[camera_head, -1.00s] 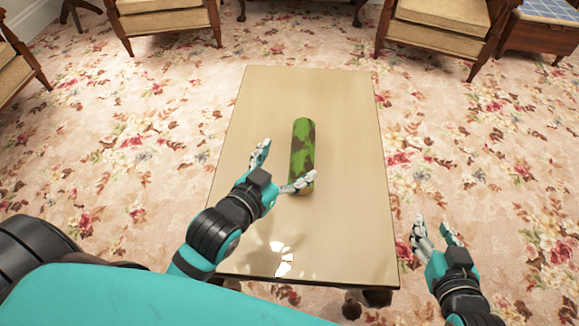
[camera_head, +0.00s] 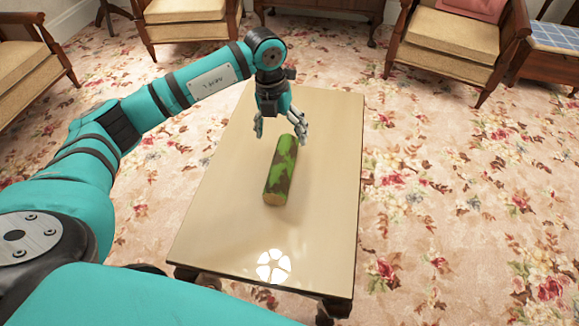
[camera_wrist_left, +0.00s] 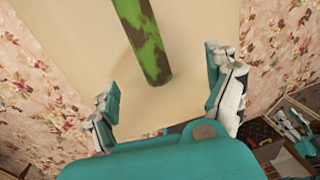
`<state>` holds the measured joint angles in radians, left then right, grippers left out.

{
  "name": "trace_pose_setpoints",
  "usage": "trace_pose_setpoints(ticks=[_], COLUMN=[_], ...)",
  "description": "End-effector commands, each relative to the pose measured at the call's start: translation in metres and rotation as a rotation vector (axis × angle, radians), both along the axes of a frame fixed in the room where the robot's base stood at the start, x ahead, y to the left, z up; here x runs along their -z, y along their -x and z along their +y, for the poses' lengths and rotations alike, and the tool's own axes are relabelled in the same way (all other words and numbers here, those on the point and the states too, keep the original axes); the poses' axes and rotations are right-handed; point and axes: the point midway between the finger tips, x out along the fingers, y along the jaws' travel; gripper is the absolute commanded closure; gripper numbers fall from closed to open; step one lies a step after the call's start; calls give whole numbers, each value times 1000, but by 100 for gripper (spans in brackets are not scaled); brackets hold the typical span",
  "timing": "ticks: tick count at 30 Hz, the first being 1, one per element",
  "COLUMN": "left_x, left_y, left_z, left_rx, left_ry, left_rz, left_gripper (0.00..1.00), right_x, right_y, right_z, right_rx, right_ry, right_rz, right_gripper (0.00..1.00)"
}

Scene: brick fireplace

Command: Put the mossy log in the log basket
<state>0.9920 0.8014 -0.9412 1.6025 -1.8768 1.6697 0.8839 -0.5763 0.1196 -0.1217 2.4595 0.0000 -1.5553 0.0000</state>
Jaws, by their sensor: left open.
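The mossy log (camera_head: 281,170), green with brown patches, lies lengthwise on the low tan table (camera_head: 215,225). My left gripper (camera_head: 280,130) points down at the log's far end, its fingers spread. In the left wrist view the log (camera_wrist_left: 143,38) reaches down toward the gap between the open fingers of my left gripper (camera_wrist_left: 160,70), with nothing held. I cannot tell how high the fingers are above the table. My right gripper is not in the head view. I cannot make out a log basket.
Armchairs (camera_head: 455,45) and a blue-topped side table (camera_head: 553,37) stand beyond the table. Floral carpet (camera_head: 440,190) is open to the right. In the left wrist view a wooden box-like thing (camera_wrist_left: 285,158) with teal and white parts shows at lower right, unclear.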

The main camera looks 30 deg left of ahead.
Motion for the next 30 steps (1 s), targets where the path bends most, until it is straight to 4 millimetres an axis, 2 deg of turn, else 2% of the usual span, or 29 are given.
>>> trace_pose_setpoints(ticks=[2,5,17,21,26,30], left_x=[-2,11,96,112,119,130], left_y=[-2,-2,-3,-5,-5,-7], left_z=[15,19,11,10,10,10], left_rx=[-27,-34,-29,-29,-28,-28], left_ry=[-50,-66,-58,-58,-57,-58], left_rz=[6,11,10,7,7,8], left_gripper=[12,12,12,12,12,12], right_x=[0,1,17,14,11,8], right_y=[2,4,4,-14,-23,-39], right_z=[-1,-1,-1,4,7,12], right_rx=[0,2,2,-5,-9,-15], right_ry=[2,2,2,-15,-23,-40], right_rz=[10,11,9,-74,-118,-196], right_gripper=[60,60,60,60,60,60])
